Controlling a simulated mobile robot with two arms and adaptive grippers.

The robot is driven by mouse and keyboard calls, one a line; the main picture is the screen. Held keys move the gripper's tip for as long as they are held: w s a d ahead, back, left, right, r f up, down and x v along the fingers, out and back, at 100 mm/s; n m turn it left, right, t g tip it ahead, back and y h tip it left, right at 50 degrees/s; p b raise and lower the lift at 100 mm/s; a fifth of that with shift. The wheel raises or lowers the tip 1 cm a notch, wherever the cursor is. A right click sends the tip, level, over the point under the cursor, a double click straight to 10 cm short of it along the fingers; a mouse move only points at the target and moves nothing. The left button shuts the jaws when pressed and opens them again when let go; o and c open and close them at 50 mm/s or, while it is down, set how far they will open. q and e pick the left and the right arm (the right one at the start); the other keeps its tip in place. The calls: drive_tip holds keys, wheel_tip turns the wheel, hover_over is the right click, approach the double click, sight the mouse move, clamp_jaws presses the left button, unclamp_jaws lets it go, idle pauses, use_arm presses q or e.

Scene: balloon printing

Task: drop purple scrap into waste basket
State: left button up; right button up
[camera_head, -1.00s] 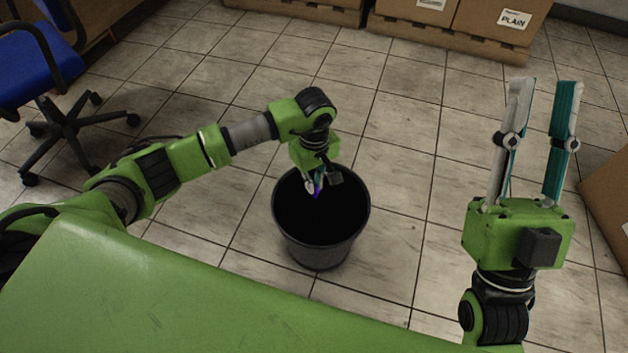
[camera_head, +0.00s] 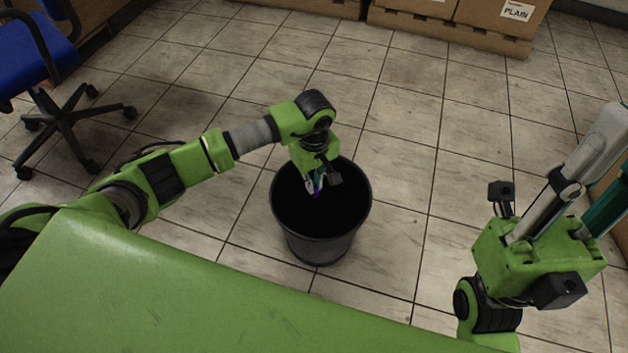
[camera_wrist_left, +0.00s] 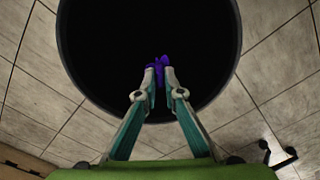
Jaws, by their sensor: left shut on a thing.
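The black waste basket (camera_head: 320,247) stands upright on the floor in the middle of the head view. In the left wrist view its dark opening (camera_wrist_left: 105,50) fills the top middle. My left gripper (camera_head: 315,187) points down over the opening. It is shut on the small purple scrap (camera_wrist_left: 155,75), which shows at the fingertips (camera_wrist_left: 160,70) in the left wrist view. In the head view only a bit of purple shows. My right gripper (camera_head: 590,170) is off to the right with its fingers apart, and their tips run near or past the picture edge.
A blue office chair (camera_head: 40,60) on a black wheeled base stands at the upper left. Cardboard boxes on pallets (camera_head: 450,25) line the back, and another box is at the right edge. The tiled floor (camera_head: 410,130) around the basket is mostly clear.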

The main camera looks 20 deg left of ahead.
use_arm(q)
drive_tip(key=o, duration=0.7)
drive_tip(key=shift+o, duration=0.2)
drive_tip(key=shift+r, duration=0.1)
wheel_tip(320, 180, up, 12)
idle(0.3)
